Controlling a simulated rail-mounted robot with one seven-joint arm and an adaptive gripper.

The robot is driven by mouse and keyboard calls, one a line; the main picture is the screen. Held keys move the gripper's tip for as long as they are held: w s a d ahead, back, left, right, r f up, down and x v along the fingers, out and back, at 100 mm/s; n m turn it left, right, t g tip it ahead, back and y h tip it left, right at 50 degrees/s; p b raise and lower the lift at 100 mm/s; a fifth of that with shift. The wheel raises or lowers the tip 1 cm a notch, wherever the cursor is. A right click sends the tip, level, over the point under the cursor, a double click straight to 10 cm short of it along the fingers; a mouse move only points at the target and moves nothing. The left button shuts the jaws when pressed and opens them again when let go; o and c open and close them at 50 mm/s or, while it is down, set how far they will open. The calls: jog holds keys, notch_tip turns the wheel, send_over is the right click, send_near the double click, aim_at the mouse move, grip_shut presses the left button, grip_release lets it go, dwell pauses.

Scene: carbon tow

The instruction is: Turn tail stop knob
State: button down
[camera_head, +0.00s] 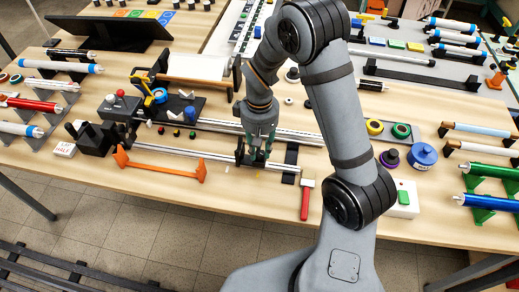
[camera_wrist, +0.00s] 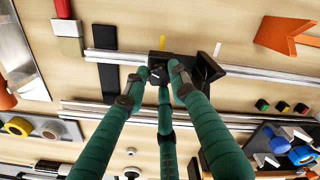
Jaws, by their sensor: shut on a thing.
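The tail stop (camera_head: 241,156) is a dark block on a silver rail (camera_head: 190,157) near the front of the wooden table. In the wrist view its dark body (camera_wrist: 208,70) also straddles the rail. A small dark knob with a pale spot (camera_wrist: 156,73) shows on its side. My gripper (camera_head: 258,147) points down at the tail stop. In the wrist view my green-fingered gripper (camera_wrist: 155,82) has fingertips on both sides of the knob, closed on it. The third finger comes up from below. The fingertips partly hide the knob, and I cannot tell its turn angle.
A black strip (camera_head: 291,163) crosses beside the rail's right end. A red-handled tool (camera_head: 307,198) lies right of it. An orange bar (camera_head: 160,167) lies in front of the rail. A black block (camera_head: 95,138) stands at the rail's left end. A second rail runs behind.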

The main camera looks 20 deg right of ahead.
aim_at(259, 153)
jog(key=shift+n, duration=0.5)
jog(key=c, duration=1.7)
grip_release()
jog(key=shift+s, duration=0.1)
notch_tip(259, 153, up, 12)
jog(key=shift+f, duration=0.1)
notch_tip(259, 153, down, 12)
jog(key=shift+r, duration=0.1)
